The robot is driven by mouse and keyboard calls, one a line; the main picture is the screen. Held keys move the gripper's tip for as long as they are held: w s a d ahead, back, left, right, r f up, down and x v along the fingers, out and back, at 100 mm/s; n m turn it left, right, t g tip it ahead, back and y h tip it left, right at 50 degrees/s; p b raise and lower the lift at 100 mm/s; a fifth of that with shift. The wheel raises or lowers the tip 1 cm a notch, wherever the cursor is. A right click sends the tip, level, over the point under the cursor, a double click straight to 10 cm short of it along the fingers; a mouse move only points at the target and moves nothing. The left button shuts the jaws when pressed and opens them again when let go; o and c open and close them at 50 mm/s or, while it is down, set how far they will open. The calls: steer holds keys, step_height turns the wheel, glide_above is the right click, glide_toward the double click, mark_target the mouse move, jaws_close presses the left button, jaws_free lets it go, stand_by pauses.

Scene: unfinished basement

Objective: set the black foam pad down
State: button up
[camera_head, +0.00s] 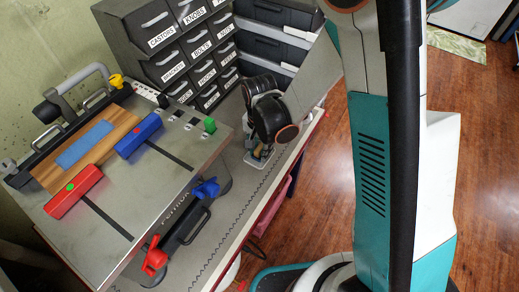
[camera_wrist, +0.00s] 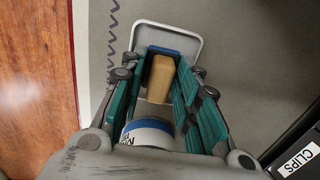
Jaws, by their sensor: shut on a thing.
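My gripper (camera_wrist: 158,75) points down, its two teal fingers close around a tan block (camera_wrist: 160,80) with a blue part (camera_wrist: 163,51) at its far end. A white cylinder with a blue band and dark lettering (camera_wrist: 148,134) shows between the fingers, nearer the palm. Below is a white-rimmed tray (camera_wrist: 198,42); whether the block touches it I cannot tell. In the head view my gripper (camera_head: 264,148) is low over this tray (camera_head: 252,161) on the grey bench, its fingers largely hidden. I cannot make out a black foam pad in either view.
A grey worktable (camera_head: 165,185) with red (camera_head: 75,192) and blue (camera_head: 138,134) clamp blocks stands left of my gripper. Labelled drawers (camera_head: 180,50) rise behind. The bench's front edge (camera_head: 270,190) is close on the right. Bare bench lies in front of the tray.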

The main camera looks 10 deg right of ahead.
mark_target(259, 147)
steer(key=shift+r, duration=0.1)
steer(key=o, duration=0.9)
steer(key=shift+o, duration=0.2)
step_height(259, 147, up, 12)
steer(key=p, duration=0.5)
